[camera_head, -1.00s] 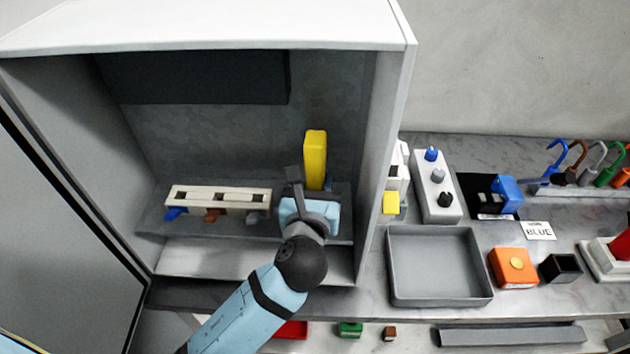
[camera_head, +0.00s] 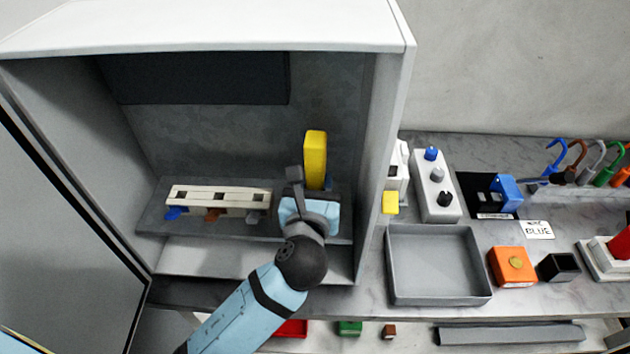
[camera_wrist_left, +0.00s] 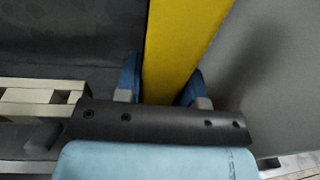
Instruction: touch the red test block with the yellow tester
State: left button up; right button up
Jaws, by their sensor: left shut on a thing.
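The yellow tester (camera_head: 315,158) stands roughly upright inside the open cabinet, toward its right side. My left gripper (camera_head: 314,184) is shut on its lower part. In the left wrist view the yellow tester (camera_wrist_left: 182,45) rises between the two blue fingers of my left gripper (camera_wrist_left: 165,84). The tester's lower end is hidden by my gripper and wrist. A flat red thing (camera_head: 292,328) lies low in front of the cabinet, partly behind my arm. I cannot tell whether it is the red test block. My right gripper is not in view.
A cream slotted rack (camera_head: 218,200) with coloured pieces stands left of my gripper. The cabinet's right wall (camera_head: 378,150) is close on the right. Beyond it are a grey tray (camera_head: 395,270), a knob panel (camera_head: 437,185) and an orange box (camera_head: 513,266). A green block (camera_head: 349,328) lies in front.

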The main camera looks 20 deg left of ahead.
aim_at(314, 163)
pick_arm(q)
jog(key=shift+r+p, duration=1.4)
jog(key=shift+p, duration=0.15)
jog(key=shift+r+p, duration=0.45)
jog(key=shift+r, duration=1.6)
